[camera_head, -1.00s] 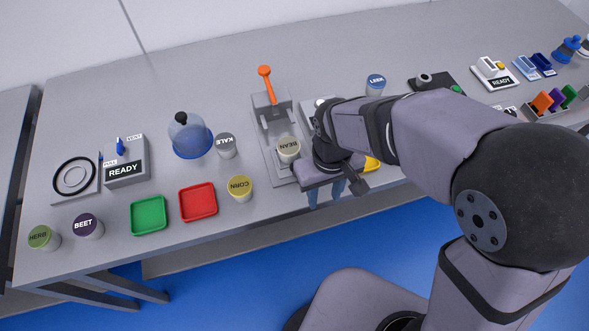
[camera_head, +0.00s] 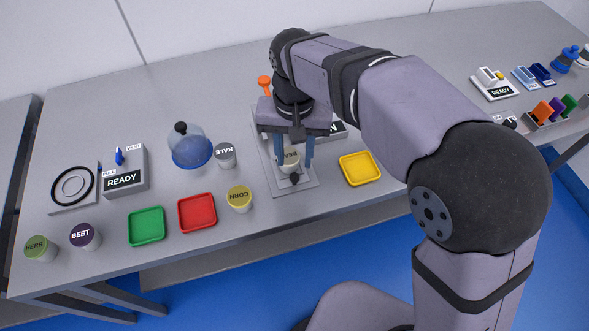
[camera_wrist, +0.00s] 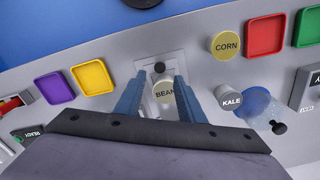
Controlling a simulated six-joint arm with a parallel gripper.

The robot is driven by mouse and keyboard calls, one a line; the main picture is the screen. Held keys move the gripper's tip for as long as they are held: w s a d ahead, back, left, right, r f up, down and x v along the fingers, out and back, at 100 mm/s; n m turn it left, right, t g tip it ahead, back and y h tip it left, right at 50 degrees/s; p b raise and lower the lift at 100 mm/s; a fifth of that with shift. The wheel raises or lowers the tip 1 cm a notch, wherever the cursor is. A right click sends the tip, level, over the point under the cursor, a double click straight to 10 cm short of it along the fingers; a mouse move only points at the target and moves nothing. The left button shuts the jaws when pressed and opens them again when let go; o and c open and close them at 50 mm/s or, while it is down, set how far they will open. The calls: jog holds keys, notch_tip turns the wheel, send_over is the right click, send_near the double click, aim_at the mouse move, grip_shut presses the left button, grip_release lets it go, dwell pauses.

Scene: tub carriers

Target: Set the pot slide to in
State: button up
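The grey fixture (camera_head: 309,184) stands mid-table with an upright orange-handled lever (camera_head: 264,85) at its back. The BEAN tub (camera_head: 291,157) sits near its front end, and a small black knob (camera_head: 295,179) is just in front of the tub. The knob also shows in the wrist view (camera_wrist: 159,67), beyond the BEAN tub (camera_wrist: 164,93). My gripper (camera_head: 293,165) points down over the fixture, its blue fingers apart and to either side of the tub. In the wrist view my gripper (camera_wrist: 160,78) is open. Contact with tub or knob cannot be told. My gripper hides the fixture's middle.
The yellow tray (camera_head: 360,169) is right of the fixture. The CORN tub (camera_head: 240,198), KALE tub (camera_head: 225,155) and red tray (camera_head: 197,213) are to its left, with a blue-based clear dome (camera_head: 190,150) beyond. Open tabletop lies behind.

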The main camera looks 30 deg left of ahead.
aim_at(294, 176)
jog(key=shift+f+p, duration=0.45)
jog(key=shift+f, duration=2.9)
grip_shut()
